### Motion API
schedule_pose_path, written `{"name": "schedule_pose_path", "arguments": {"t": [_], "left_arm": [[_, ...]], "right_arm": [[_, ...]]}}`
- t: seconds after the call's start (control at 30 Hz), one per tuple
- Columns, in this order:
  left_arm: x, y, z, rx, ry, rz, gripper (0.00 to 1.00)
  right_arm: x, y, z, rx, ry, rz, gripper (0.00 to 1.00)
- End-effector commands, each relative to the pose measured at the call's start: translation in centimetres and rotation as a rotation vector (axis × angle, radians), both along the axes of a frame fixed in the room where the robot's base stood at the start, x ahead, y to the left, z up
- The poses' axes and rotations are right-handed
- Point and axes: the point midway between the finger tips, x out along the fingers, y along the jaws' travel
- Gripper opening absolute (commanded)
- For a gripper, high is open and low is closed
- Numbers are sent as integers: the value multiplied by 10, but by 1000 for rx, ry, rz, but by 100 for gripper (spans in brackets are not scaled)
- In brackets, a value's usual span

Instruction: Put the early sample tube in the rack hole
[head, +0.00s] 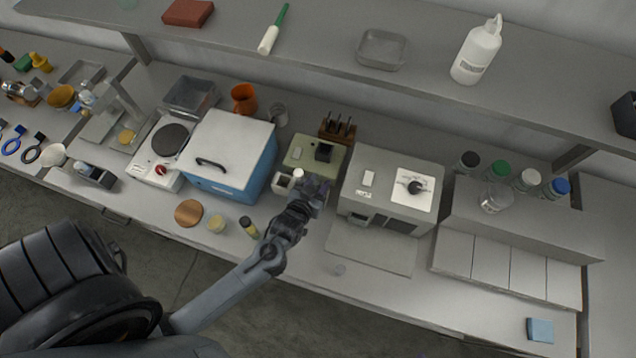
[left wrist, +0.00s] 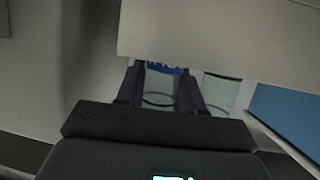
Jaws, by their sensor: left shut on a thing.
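My left gripper (head: 318,188) is in front of the green instrument (head: 300,150), just left of the grey box instrument with a dial (head: 365,205). In the left wrist view its two fingers (left wrist: 160,88) are shut on a clear, tube-like thing (left wrist: 158,98) with blue at its top, which I take to be the sample tube. A second clear vessel (left wrist: 220,92) shows right of the fingers. In the head view the gripper hides the tube. A brown block (head: 331,137) with several dark upright things stands behind the green instrument. I cannot tell which thing is the rack.
A blue box with a white lid (head: 228,140) stands left of the gripper. A small dark-capped vial (head: 248,226), a yellowish jar (head: 216,224) and a brown disc (head: 188,213) lie near the front edge. A pale panel (left wrist: 220,35) is close above the fingers.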

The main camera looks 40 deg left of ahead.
Motion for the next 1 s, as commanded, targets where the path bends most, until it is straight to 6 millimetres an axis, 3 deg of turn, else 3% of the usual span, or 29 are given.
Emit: {"name": "schedule_pose_path", "arguments": {"t": [0.13,0.17,0.23,0.6,1.0], "left_arm": [[0,0,-5,0,0,0,5],[0,0,-5,0,0,0,38],[0,0,-5,0,1,0,47],[-1,-1,1,-1,5,-2,47],[-59,-19,26,-3,2,1,47]], "right_arm": [[0,-1,-2,-4,0,2,67],[0,-1,-2,-4,0,3,67],[0,-1,-1,-5,0,4,67],[0,-1,1,-4,0,3,67],[0,1,2,2,1,0,67]]}}
